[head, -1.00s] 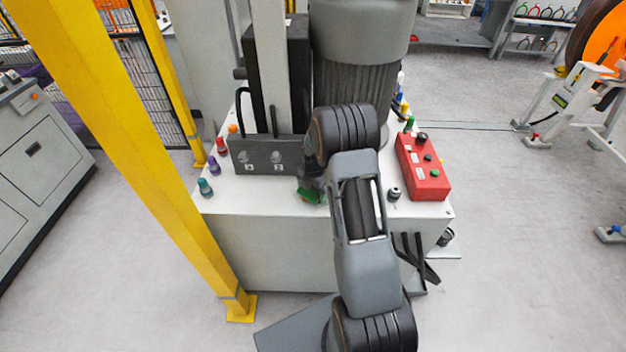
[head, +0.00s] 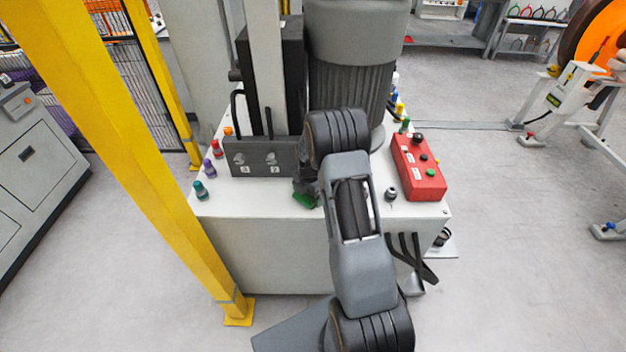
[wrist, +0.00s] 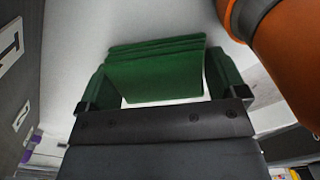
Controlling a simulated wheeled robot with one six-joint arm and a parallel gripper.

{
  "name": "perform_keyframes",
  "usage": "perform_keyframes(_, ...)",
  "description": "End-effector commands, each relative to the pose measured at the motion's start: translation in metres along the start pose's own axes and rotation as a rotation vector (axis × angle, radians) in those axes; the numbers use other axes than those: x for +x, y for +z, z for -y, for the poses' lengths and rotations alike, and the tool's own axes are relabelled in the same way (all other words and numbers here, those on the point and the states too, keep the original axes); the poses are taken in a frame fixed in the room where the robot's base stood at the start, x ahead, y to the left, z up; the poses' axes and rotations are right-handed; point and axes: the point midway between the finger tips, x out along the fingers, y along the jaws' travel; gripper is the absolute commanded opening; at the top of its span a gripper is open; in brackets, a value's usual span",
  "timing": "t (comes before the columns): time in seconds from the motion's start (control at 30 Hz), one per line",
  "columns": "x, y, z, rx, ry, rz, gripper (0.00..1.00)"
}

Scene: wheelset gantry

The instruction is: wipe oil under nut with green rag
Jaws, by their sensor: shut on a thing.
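The green rag (wrist: 155,75) shows as a folded cloth between the fingers in the wrist view. My gripper (wrist: 160,85) is shut on it. In the head view the rag (head: 305,200) is a small green patch at the white cabinet top, just right of and in front of the dark valve block. My gripper (head: 304,188) shows there only as a dark shape, partly behind my arm. I cannot tell whether the rag touches the surface. A small grey fitting (head: 390,194) stands on the cabinet top to the right; I cannot tell whether it is the nut. No oil is discernible.
The dark block (head: 258,157), a grey motor (head: 350,75) and a red control box (head: 418,168) stand on the white cabinet (head: 270,245). A yellow post (head: 150,170) rises at left. A large orange rounded part (wrist: 285,45) is close in the wrist view.

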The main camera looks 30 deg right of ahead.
Motion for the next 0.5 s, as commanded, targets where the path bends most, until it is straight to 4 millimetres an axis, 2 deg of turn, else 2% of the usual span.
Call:
perform_keyframes(0.1, -0.005, 0.001, 0.001, -0.006, -0.001, -0.001, 0.69)
perform_keyframes(0.2, -0.027, 0.000, -0.001, -0.009, 0.001, 0.001, 0.69)
perform_keyframes(0.5, -0.053, -0.002, -0.002, -0.013, 0.001, 0.001, 0.69)
